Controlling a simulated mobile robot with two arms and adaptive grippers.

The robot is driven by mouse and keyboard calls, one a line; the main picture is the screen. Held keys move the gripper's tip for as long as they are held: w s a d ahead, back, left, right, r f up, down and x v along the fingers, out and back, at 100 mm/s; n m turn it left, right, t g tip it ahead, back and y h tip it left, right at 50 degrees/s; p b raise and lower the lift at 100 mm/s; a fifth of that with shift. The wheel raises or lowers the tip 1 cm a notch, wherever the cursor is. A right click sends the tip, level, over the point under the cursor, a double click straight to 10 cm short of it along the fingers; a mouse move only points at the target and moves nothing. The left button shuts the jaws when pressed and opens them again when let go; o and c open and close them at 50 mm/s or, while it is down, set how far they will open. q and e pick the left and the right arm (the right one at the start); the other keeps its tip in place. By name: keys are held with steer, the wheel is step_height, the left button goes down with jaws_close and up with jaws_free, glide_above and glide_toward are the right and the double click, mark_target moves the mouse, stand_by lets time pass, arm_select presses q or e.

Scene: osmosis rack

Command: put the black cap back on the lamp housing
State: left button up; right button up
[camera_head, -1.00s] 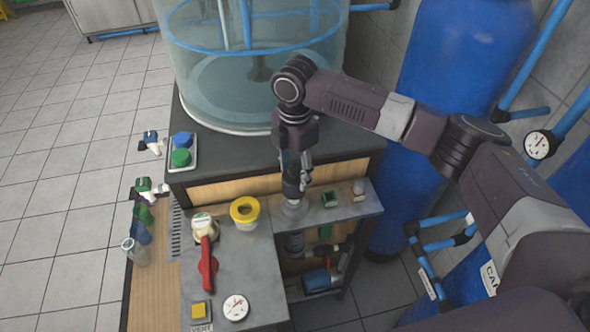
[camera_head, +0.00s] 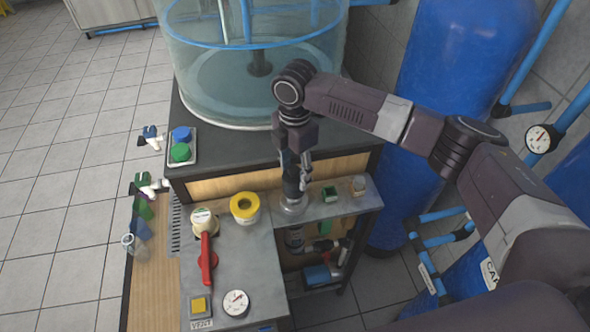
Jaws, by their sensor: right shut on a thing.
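My right gripper (camera_head: 293,185) points straight down over the metal shelf at the right of the bench. It is shut on a dark, upright piece between its fingers, which looks like the black cap. Just below it is a pale, clear round piece (camera_head: 294,204) set in the shelf, which looks like the top of the lamp housing. The fingers and the arm hide most of the cap. I cannot tell whether the cap touches the housing. My left gripper is not in view.
A yellow-rimmed cup (camera_head: 245,208), a red-handled valve (camera_head: 207,262) and a gauge (camera_head: 236,303) are on the bench to the left. A clear tank (camera_head: 250,75) rises behind.

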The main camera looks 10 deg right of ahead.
steer(key=shift+f, duration=0.15)
steer(key=shift+f, duration=0.7)
steer(key=shift+p, duration=0.35)
steer(key=shift+f, duration=0.15)
stand_by(0.4)
steer(key=shift+f, duration=0.7)
steer(key=shift+f, duration=0.1)
